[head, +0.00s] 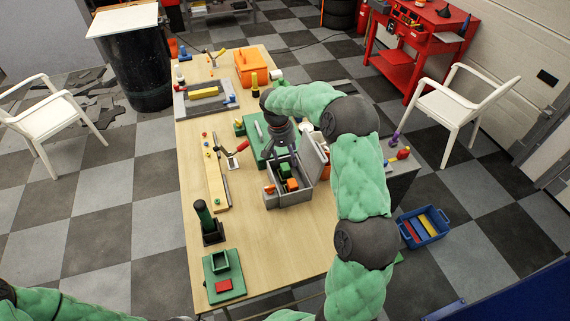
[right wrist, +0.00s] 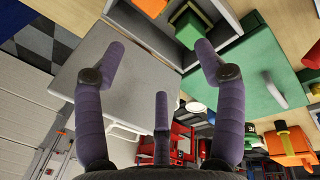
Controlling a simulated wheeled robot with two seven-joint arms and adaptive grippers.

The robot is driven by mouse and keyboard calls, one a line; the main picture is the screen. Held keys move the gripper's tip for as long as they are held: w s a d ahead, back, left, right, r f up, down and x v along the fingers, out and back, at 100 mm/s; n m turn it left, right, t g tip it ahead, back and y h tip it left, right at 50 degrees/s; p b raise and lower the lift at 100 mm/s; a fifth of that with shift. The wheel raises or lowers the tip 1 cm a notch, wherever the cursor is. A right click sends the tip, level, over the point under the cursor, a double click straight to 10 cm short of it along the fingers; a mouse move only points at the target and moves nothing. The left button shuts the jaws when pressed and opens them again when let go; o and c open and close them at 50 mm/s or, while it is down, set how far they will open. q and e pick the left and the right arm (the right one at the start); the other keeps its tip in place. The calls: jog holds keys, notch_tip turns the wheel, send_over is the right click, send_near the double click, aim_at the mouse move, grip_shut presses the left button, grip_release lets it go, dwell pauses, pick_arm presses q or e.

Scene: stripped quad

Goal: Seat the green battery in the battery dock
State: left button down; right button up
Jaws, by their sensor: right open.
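A green block (head: 285,169), which looks like the green battery, lies in an open grey box (head: 292,198) with orange blocks. In the right wrist view the green block (right wrist: 188,27) shows beyond one fingertip, inside the box. The green plate with a raised square socket and a red pad (head: 225,285), at the near left of the table, looks like the battery dock. I see nothing in its socket. My right gripper (head: 272,149) is above the box's far side; its fingers (right wrist: 160,55) are spread and empty. My left gripper is out of view.
The box's raised lid (right wrist: 115,75) stands close to the right gripper. A dark green cylinder (head: 203,213) stands upright in a black holder behind the dock. A wooden strip (head: 214,175) with small parts lies left of the box. The near middle of the table (head: 275,240) is clear.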

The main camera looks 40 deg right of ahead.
jog(key=w+n+h+p, duration=0.1)
jog(key=w+n+p, duration=0.2)
jog(key=n+p, duration=0.5)
jog(key=n+h+p, duration=0.2)
jog(key=n+p, duration=0.4)
jog(key=n, duration=0.8)
send_over(285, 166)
jog(key=a, duration=0.2)
notch_tip(285, 166, down, 7)
jog(key=shift+w+a+f, duration=0.1)
jog(key=f, duration=0.1)
jog(key=d+f, duration=0.1)
jog(key=shift+d+f+y+p, duration=0.1)
jog(key=shift+f+y+p, duration=0.2)
jog(key=shift+d+f, duration=0.2)
jog(key=shift+f, duration=0.45)
jog(key=c, duration=1.4)
